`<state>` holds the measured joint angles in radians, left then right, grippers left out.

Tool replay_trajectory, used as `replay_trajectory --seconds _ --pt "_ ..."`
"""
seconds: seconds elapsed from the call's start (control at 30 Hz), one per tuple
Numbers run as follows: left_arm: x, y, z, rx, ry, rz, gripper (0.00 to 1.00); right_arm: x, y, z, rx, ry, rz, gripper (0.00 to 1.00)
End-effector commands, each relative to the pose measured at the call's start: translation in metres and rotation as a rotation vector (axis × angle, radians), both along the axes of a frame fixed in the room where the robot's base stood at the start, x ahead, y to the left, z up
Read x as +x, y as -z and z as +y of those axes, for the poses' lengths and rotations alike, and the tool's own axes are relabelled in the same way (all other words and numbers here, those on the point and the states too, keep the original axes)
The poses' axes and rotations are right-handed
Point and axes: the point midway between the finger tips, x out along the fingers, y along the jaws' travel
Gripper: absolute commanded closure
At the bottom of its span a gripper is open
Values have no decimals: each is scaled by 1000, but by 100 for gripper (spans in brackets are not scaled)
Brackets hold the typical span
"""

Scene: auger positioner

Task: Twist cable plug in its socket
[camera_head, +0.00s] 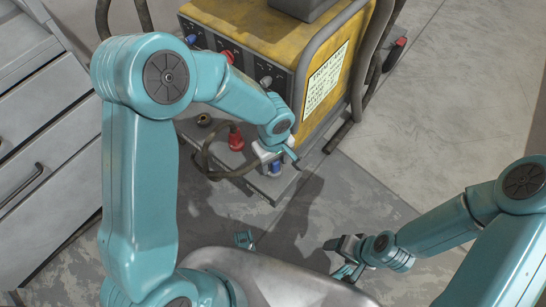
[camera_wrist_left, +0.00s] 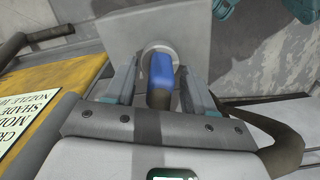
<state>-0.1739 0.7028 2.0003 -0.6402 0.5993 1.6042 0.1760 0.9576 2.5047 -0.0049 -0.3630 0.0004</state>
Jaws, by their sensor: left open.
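The blue cable plug (camera_wrist_left: 162,70) stands in a round grey socket (camera_wrist_left: 151,45) on a grey plate in the left wrist view. In the head view the plug (camera_head: 275,169) shows just below my left gripper (camera_head: 281,155). My left gripper (camera_wrist_left: 156,92) is open, with one finger on each side of the plug and small gaps visible. The dark cable (camera_wrist_left: 283,152) runs from the plug under the gripper body. In the head view the cable (camera_head: 207,165) loops left. My right gripper (camera_head: 343,257) is low at right, away from the plug; its jaw opening is unclear.
A yellow machine (camera_head: 240,25) with a front panel and tubular frame stands behind the plug. A red connector (camera_head: 236,138) stands left of the plug on the same base. A grey drawer cabinet (camera_head: 40,150) is at far left. The floor at right is clear.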

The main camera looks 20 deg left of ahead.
Motion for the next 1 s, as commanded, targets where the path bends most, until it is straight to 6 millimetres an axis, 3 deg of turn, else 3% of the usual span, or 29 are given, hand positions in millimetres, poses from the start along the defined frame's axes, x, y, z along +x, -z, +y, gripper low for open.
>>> replay_trajectory --seconds 0.17,0.3,0.33,1.0 --pt "0 0 0 0 0 0 49 0 0 0 0 0 0 28" --pt "0 0 0 1 0 1 95 0 0 0 0 0 0 28" --pt "0 0 0 1 0 1 100 0 0 0 0 0 0 28" --pt "1 2 0 -1 -189 -2 100 0 29 0 0 0 0 28"
